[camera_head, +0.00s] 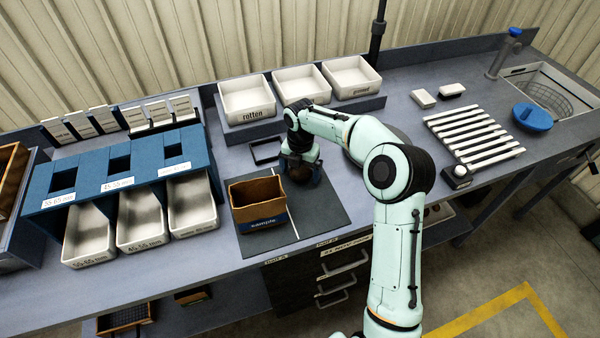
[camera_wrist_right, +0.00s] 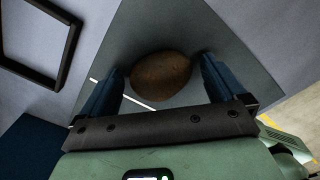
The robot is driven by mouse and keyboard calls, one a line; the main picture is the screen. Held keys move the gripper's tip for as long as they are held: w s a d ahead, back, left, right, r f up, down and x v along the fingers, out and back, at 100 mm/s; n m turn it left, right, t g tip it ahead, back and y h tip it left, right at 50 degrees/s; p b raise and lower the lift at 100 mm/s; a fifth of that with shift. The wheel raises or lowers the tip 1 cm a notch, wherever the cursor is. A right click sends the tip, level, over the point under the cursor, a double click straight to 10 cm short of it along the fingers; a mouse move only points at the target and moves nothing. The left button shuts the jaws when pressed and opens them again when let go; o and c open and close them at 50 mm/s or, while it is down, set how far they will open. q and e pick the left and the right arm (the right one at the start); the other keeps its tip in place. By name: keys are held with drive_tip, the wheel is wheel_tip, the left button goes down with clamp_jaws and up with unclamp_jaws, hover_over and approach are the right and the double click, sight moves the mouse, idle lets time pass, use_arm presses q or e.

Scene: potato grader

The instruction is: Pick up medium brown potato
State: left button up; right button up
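A brown potato (camera_wrist_right: 160,76) lies on the dark grey mat (camera_head: 325,208). In the right wrist view it sits between the two blue fingers of my right gripper (camera_wrist_right: 161,70), with a narrow gap on either side. The gripper is open and points down at the mat. In the head view the right gripper (camera_head: 300,172) is low over the mat, just right of the sample box, and mostly hides the potato. My left gripper is in neither view.
The brown and blue sample box (camera_head: 262,222) stands close left of the gripper. A black square frame (camera_head: 265,152) lies behind it. White bins, one labelled rotten (camera_head: 248,114), line the back. The blue sizing stand (camera_head: 120,180) is at left, the white roller rack (camera_head: 475,135) at right.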

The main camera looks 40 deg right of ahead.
drive_tip(key=c, duration=1)
